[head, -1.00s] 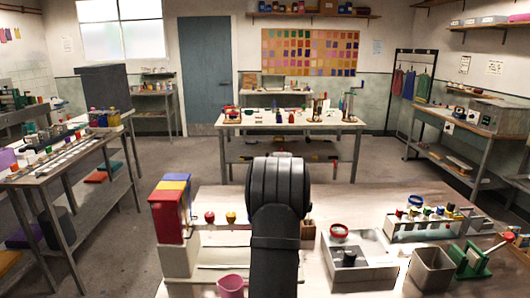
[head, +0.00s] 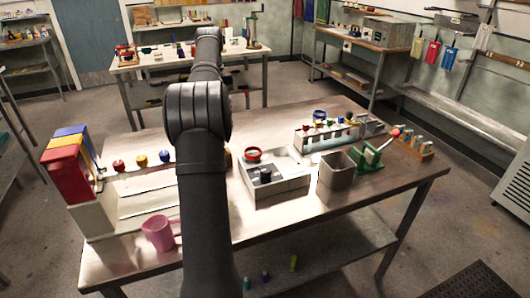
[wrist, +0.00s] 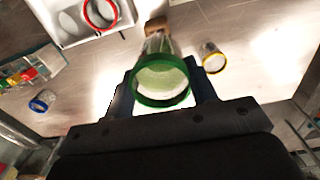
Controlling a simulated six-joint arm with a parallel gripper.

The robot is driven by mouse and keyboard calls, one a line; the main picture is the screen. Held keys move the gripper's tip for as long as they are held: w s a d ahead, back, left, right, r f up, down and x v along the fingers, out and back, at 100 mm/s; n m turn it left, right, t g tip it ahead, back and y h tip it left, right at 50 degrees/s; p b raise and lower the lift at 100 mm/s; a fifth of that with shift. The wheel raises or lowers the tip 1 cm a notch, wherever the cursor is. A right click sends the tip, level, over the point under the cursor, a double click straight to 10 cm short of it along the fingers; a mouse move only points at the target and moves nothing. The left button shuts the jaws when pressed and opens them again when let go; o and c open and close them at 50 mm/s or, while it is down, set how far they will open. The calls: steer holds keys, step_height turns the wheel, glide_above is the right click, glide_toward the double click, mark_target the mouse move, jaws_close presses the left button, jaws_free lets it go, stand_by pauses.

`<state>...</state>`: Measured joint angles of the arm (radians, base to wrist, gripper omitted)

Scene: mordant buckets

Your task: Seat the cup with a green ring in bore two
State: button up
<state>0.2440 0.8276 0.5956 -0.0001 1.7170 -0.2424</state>
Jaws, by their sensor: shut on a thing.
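In the wrist view my gripper (wrist: 162,78) is shut on the clear cup with a green ring (wrist: 160,102). The ring end faces the camera and the cup sits between both fingers. In the head view my arm hides the gripper and this cup. A white open box (head: 288,184) stands on the table right of my arm, with a red-ringed piece (head: 253,155) at its back left corner and a dark cylinder (head: 265,174) inside. The white box also shows at the wrist view's upper left (wrist: 52,32). I cannot make out numbered bores.
A yellow-ringed cup (wrist: 213,60) stands close right of the held cup; a blue-ringed cup (wrist: 42,100) is farther left. A wooden block (wrist: 157,25) lies beyond. A rack of coloured pieces (head: 328,138), a grey bin (head: 336,170), a green device (head: 370,158) and a pink mug (head: 158,233) share the table.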

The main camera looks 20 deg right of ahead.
steer(key=s+d+f+m, duration=0.2)
steer(key=s+d+f, duration=0.15)
steer(key=d, duration=0.45)
steer(key=s+d+f+m, duration=0.2)
steer(key=d+f, duration=0.2)
steer(key=d, duration=0.4)
steer(key=shift+w+a+f, duration=1.1)
steer(key=shift+w+f, duration=0.4)
steer(key=shift+f, duration=0.2)
steer(key=shift+w+a+f, duration=1.1)
steer(key=shift+w+f, duration=0.4)
steer(key=shift+f, duration=0.25)
steer(key=shift+w+a+f, duration=1.1)
steer(key=shift+w+f, duration=0.4)
steer(key=shift+f, duration=0.2)
steer(key=shift+f, duration=0.1)
steer(key=o, duration=1.1)
steer(key=shift+o, duration=0.5)
step_height(320, 180, up, 12)
